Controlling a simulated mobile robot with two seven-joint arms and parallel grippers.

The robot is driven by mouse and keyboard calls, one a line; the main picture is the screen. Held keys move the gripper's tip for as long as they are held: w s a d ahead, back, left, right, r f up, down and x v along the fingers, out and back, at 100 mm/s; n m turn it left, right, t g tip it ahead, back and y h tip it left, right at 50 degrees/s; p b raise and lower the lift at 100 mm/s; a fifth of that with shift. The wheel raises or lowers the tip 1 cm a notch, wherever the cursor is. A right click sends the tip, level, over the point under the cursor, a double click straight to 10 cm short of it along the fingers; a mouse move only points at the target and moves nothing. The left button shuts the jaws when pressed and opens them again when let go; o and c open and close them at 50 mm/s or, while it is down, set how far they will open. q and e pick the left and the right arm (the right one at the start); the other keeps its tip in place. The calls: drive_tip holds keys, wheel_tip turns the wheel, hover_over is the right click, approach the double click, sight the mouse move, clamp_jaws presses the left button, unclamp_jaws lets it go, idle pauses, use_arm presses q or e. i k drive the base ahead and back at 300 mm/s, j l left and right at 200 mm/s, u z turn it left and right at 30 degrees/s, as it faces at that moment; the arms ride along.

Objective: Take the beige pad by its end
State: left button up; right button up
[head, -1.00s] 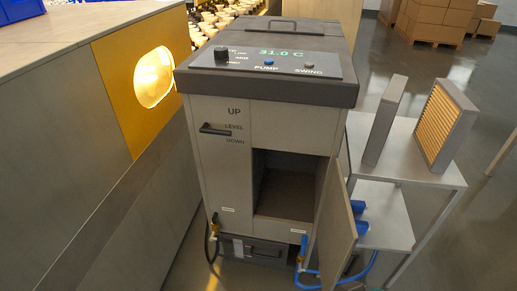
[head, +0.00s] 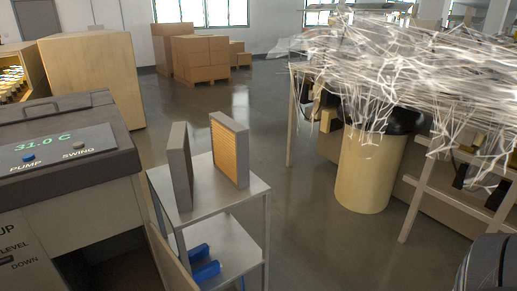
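A framed pad with a beige-orange ribbed face (head: 229,151) stands upright on the top shelf of a grey metal stand (head: 218,208). Its grey frame edge faces partly toward me. A second, grey slab (head: 180,166) stands upright to its left on the same shelf, seen nearly edge-on; its face is mostly hidden. The two stand apart, with a gap between them. Neither of my grippers is in view.
The machine (head: 70,150) with the 31.0 C display stands at left, its open door beside the stand. Blue items (head: 204,268) lie on the lower shelf. A yellow bin (head: 366,170) under tangled white strands stands at right. Floor (head: 318,235) between is clear.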

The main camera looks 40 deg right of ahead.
sight(229, 139)
drive_tip(key=z, duration=1.05)
drive_tip(key=k+u, duration=0.2)
drive_tip(key=k, duration=0.45)
drive_tip(key=u, duration=1.4)
drive_tip(key=i+l+u, duration=0.15)
drive_tip(key=l, duration=0.25)
drive_tip(key=l+u, duration=0.1)
drive_tip(key=l, duration=0.25)
drive_tip(key=i+l, duration=0.1)
drive_tip(key=l, duration=0.85)
drive_tip(key=i, duration=0.05)
